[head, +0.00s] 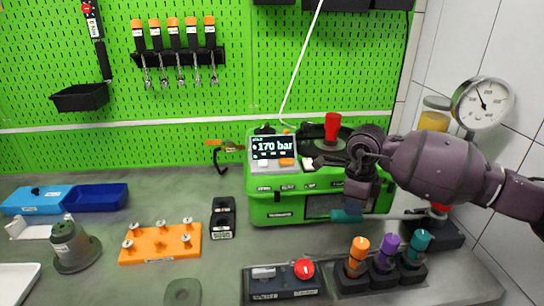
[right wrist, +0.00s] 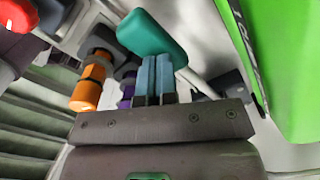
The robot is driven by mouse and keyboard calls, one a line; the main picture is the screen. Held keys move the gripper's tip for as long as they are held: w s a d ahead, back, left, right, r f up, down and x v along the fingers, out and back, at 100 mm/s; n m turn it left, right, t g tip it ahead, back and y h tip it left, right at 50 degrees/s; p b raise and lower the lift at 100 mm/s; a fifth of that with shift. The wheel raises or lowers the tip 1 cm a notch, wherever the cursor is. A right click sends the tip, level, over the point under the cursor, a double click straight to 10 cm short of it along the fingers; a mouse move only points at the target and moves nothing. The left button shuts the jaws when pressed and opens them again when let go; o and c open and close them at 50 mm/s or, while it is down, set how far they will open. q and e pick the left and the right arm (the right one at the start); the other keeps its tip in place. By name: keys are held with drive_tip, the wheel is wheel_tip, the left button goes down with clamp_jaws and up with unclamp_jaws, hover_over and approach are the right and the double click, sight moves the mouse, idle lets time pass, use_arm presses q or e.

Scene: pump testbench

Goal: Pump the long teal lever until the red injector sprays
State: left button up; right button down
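The teal lever grip (head: 347,216) is at the left end of a long grey rod, low in front of the green case. The rod runs right to a dark block (head: 432,234). My right gripper (head: 352,205) comes from the right and points down at the grip. In the right wrist view, its blue-grey fingers (right wrist: 155,72) are close together, their tips against or just over the teal grip (right wrist: 155,38). The grip does not appear to be between them. A red nozzle-like part, apparently the injector (head: 332,125), stands upright on the green case; no spray shows. My left gripper is not in view.
The green case (head: 285,208) has a display (head: 273,147) reading 170 bar. A round gauge (head: 482,103) is at the right. Orange, purple and teal-topped parts (head: 358,255) and a red button box (head: 303,268) stand in front. An orange tray (head: 160,242) lies left.

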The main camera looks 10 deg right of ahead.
drive_tip(key=shift+d+r+p, duration=0.15)
drive_tip(key=shift+r+p, duration=0.35)
drive_tip(key=shift+r, duration=1.15)
drive_tip(key=shift+r+p, duration=0.45)
drive_tip(key=shift+r, duration=0.05)
wheel_tip(320, 180, up, 6)
drive_tip(key=shift+p, duration=1.25)
